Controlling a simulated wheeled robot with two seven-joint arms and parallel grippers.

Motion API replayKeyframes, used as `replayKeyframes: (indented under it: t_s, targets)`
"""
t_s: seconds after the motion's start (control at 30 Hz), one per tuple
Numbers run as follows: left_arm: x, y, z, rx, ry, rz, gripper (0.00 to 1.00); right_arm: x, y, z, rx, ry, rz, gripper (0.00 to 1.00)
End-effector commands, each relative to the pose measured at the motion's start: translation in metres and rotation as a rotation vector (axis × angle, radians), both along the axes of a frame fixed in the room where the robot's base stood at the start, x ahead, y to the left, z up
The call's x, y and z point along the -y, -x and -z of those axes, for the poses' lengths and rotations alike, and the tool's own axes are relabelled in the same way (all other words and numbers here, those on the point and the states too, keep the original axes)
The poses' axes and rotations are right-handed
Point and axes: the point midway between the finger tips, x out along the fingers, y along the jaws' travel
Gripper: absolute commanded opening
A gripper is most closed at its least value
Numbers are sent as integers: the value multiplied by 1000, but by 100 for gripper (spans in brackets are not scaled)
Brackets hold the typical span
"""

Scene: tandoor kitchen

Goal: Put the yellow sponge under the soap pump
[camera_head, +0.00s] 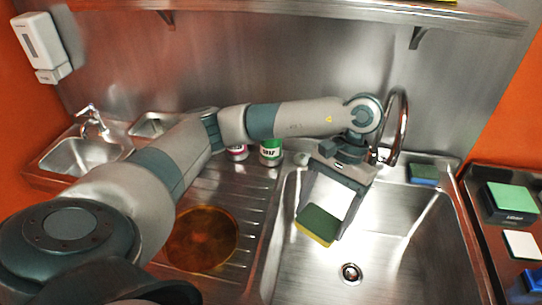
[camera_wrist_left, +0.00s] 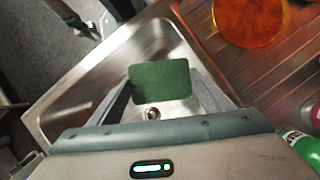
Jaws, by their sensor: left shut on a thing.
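The sponge (camera_head: 316,226), yellow with a dark green scouring side, is held between the fingers of my left gripper (camera_head: 328,204), above the large sink basin. In the left wrist view the green face of the sponge (camera_wrist_left: 160,80) shows between the two fingers, with the basin beyond it. A white wall dispenser (camera_head: 40,42), which looks like the soap pump, hangs at the far left on the orange wall, well away from the gripper. My right gripper does not show clearly.
The large basin (camera_head: 385,255) has a drain. A blue and green sponge (camera_head: 423,173) lies on its back right rim, near the curved tap (camera_head: 402,125). An amber round plate (camera_head: 201,238), a green can (camera_head: 270,152) and a small left sink (camera_head: 85,155) also show. A shelf runs above.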

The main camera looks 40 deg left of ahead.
Motion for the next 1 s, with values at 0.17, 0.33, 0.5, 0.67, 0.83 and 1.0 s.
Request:
replayKeyframes:
  t_s: [0.17, 0.33, 0.5, 0.67, 0.83, 1.0]
  targets:
    - [0, 0, 0, 0, 0, 0, 49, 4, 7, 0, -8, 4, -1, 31]
    - [0, 0, 0, 0, 0, 0, 49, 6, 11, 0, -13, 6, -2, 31]
    - [0, 0, 1, 0, 0, -8, 49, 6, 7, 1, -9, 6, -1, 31]
    - [-5, -3, 4, -1, -1, -90, 49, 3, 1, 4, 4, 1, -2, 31]
    - [-15, -11, 12, -2, -1, -325, 49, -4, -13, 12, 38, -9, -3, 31]
    - [-30, -23, 19, -1, -2, -690, 49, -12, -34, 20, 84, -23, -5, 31]
